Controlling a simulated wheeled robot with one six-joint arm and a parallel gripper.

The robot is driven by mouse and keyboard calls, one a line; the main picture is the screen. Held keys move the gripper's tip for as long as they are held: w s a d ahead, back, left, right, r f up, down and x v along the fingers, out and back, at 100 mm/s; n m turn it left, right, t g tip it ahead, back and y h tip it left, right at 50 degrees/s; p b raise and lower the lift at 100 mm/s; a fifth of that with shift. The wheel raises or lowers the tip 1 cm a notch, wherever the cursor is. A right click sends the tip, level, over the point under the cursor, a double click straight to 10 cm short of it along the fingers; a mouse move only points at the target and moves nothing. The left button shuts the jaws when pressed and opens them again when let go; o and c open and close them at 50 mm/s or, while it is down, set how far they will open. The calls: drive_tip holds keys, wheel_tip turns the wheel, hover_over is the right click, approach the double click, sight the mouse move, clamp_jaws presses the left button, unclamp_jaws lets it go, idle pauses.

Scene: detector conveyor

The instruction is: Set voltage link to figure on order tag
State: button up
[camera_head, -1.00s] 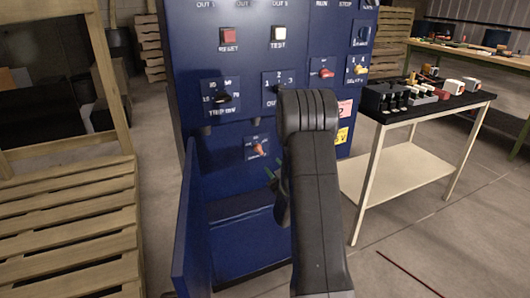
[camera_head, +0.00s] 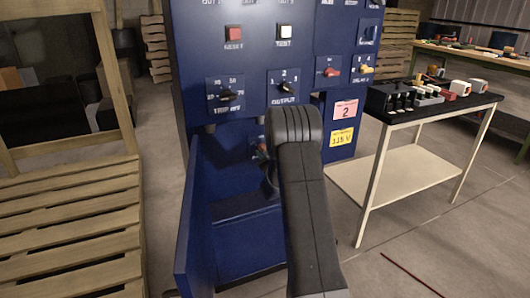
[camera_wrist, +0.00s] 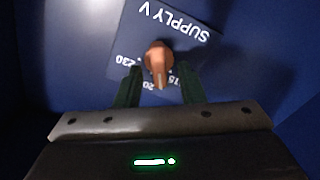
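The orange supply voltage link knob (camera_wrist: 158,60) sits on a blue plate (camera_wrist: 200,35) marked "SUPPLY V", upside down in the wrist view. Its pointer points down the picture, near a partly hidden figure starting "20"; "230" is at left and a partly hidden "115" at right. My gripper (camera_wrist: 160,76) is open, with one green finger on each side of the pointer and gaps visible. In the head view the knob (camera_head: 262,150) shows low in the recess, partly hidden by my arm. The yellow tag (camera_head: 341,138) reads "115 V".
A pink tag (camera_head: 345,110) reads "2". Above the recess are the trip knob (camera_head: 229,95), output knob (camera_head: 285,90), red button (camera_head: 233,33) and red switch (camera_head: 331,72). A blue door (camera_head: 188,230) stands open at left. A cart (camera_head: 400,175) stands at right.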

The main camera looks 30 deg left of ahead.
clamp_jaws()
drive_tip(key=shift+f+b, duration=0.15)
drive_tip(key=shift+b, duration=0.45)
drive_tip(key=n+b, duration=0.2)
drive_tip(key=b, duration=0.1)
drive_tip(key=shift+f, duration=0.2)
drive_tip(key=n+b, duration=0.2)
drive_tip(key=b, duration=0.2)
drive_tip(key=shift+s+n, duration=0.1)
drive_tip(key=shift+n, duration=0.3)
drive_tip(key=shift+r+n+b, duration=0.1)
drive_tip(key=shift+n+b, duration=0.5)
